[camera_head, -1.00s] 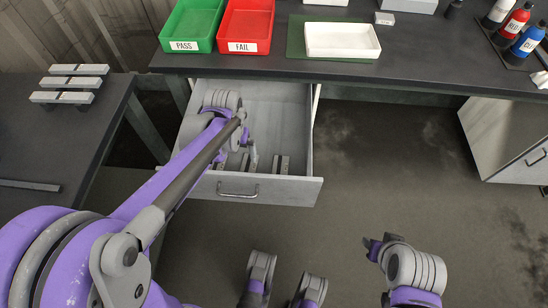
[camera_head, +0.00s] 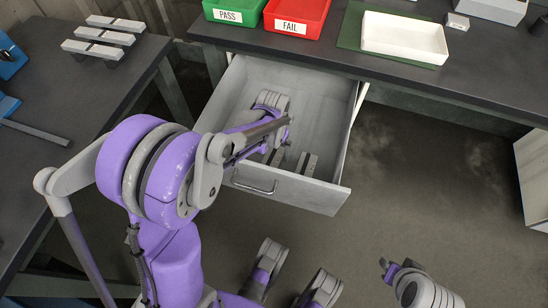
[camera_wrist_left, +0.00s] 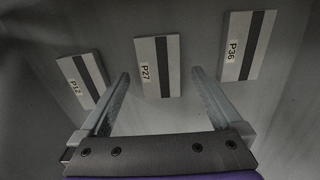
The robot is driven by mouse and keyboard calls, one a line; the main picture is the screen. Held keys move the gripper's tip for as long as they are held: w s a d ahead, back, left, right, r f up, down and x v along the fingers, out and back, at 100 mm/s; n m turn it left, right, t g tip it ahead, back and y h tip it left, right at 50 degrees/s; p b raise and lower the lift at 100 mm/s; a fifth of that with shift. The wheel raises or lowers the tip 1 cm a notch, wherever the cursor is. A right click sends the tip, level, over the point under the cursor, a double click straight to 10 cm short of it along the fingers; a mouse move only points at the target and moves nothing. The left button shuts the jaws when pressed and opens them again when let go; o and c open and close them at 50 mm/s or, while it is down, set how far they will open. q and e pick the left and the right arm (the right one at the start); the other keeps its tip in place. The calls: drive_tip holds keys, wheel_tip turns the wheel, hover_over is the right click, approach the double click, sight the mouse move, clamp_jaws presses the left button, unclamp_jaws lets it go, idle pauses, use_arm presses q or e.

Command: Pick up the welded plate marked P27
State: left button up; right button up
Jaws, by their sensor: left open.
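The P27 plate (camera_wrist_left: 160,68) is pale with a dark stripe and lies flat in the middle of three plates in the left wrist view. The P12 plate (camera_wrist_left: 84,80) lies to its left and the P36 plate (camera_wrist_left: 249,46) to its right. My left gripper (camera_wrist_left: 159,78) is open and empty, with its fingers showing on either side of P27; contact cannot be told. In the head view my left arm reaches into the open drawer (camera_head: 300,190), partly hiding the plates, whose marks are unreadable there. My right gripper (camera_head: 388,266) is at the lower right; its jaws are unclear.
The dark bench top (camera_head: 480,75) overhangs the back of the drawer. It bears a green PASS bin (camera_head: 235,8), a red FAIL bin (camera_head: 300,12) and a white tray (camera_head: 405,38). A side table (camera_head: 90,85) with pale bars stands at left. Floor right of the drawer is clear.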

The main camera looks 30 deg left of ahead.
use_arm(q)
wheel_tip(320, 180, down, 2)
drive_tip(key=shift+f, duration=0.1)
clamp_jaws()
idle(0.5)
